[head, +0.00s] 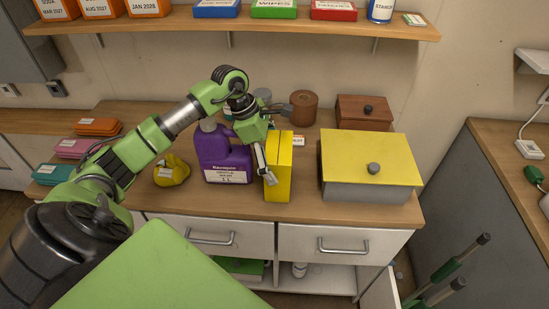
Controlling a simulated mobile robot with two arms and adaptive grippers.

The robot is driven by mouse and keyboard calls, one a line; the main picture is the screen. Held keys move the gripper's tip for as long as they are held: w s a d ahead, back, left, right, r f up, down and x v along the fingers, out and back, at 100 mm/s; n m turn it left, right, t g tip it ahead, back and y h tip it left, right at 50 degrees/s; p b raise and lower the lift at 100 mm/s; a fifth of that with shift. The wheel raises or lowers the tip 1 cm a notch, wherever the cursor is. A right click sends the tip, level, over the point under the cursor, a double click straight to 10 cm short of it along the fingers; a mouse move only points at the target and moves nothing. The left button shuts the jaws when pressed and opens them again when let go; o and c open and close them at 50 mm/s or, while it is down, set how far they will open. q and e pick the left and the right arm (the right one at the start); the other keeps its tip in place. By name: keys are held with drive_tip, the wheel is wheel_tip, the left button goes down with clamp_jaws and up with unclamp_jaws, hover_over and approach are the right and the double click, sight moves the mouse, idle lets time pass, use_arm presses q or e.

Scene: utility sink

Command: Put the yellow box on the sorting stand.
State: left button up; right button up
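The yellow box (285,165) stands upright near the front edge of the wooden counter, in the middle of the head view. My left gripper (266,166) is right at its left side, with one pale finger along the box's front left edge. The other finger is not clearly visible, so I cannot tell whether the gripper is shut on the box. My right gripper is not in view. I cannot make out which thing, if any, is the sorting stand.
A purple jug (222,158) stands close left of the box, with a yellow pouch (171,170) beyond it. A grey box with a yellow lid (365,160) is to the right. A brown roll (303,107) and a wooden box (362,112) stand behind. A shelf (250,29) hangs above.

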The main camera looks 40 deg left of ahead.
use_arm(q)
drive_tip(key=b+v, duration=0.3)
drive_tip(key=v, duration=0.9)
